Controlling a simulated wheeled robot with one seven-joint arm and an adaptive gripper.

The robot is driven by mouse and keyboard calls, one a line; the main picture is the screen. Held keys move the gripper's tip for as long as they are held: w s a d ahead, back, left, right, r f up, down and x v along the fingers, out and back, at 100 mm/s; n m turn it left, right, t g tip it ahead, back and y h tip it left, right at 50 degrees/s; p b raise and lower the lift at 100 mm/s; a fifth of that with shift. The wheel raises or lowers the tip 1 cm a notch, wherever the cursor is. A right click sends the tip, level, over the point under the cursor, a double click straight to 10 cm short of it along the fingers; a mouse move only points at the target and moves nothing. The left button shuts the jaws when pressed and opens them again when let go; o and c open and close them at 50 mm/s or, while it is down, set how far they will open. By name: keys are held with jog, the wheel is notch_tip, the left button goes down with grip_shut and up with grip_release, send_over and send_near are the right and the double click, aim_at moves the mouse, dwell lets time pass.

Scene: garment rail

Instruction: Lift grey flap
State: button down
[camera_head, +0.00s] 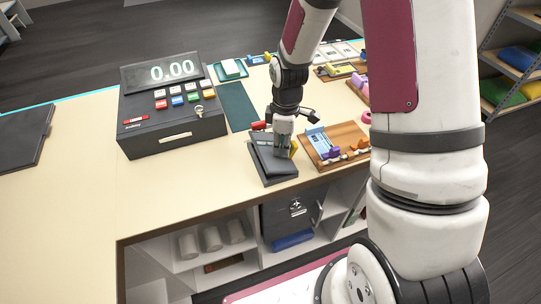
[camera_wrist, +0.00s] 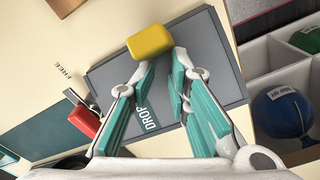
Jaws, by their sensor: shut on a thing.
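The grey flap (camera_head: 275,157) is the dark grey panel on top of a low box at the counter's front edge. It appears tilted in the head view. In the wrist view the grey panel (camera_wrist: 205,62) carries the word DROP and partly lies behind my fingers. A yellow block (camera_wrist: 150,42) is at my fingertips over the panel; a bit of it shows beside my gripper in the head view (camera_head: 293,148). My gripper (camera_wrist: 164,62) points down at the box and is shut on the yellow block. Whether the block is fixed to the flap is hidden.
A red piece (camera_wrist: 84,121) lies left of the panel, near the word FREE. A cash register (camera_head: 170,105) stands left on the counter (camera_head: 75,180). A wooden board (camera_head: 338,144) with coloured parts is close right. Open shelves (camera_head: 200,275) lie below the front edge.

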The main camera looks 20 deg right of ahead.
jog(key=shift+s+d+f, duration=0.1)
jog(key=shift+s+d, duration=0.15)
jog(key=shift+d, duration=0.9)
jog(key=shift+s+d+f, duration=0.15)
jog(key=shift+s+d, duration=0.05)
jog(key=shift+d, duration=0.95)
jog(key=shift+s+d+f, duration=0.1)
jog(key=shift+s+d, duration=0.15)
jog(key=shift+d, duration=0.9)
jog(key=shift+a+r+p, duration=0.15)
jog(key=shift+r+p, duration=0.15)
notch_tip(320, 180, up, 2)
jog(key=shift+w+r+p, duration=0.1)
jog(key=shift+w+p, duration=0.05)
jog(key=shift+p, duration=0.25)
notch_tip(320, 180, up, 6)
jog(key=p, duration=0.2)
jog(key=shift+w+d+r, duration=0.15)
jog(key=shift+d+r, duration=0.1)
jog(key=shift+d, duration=0.05)
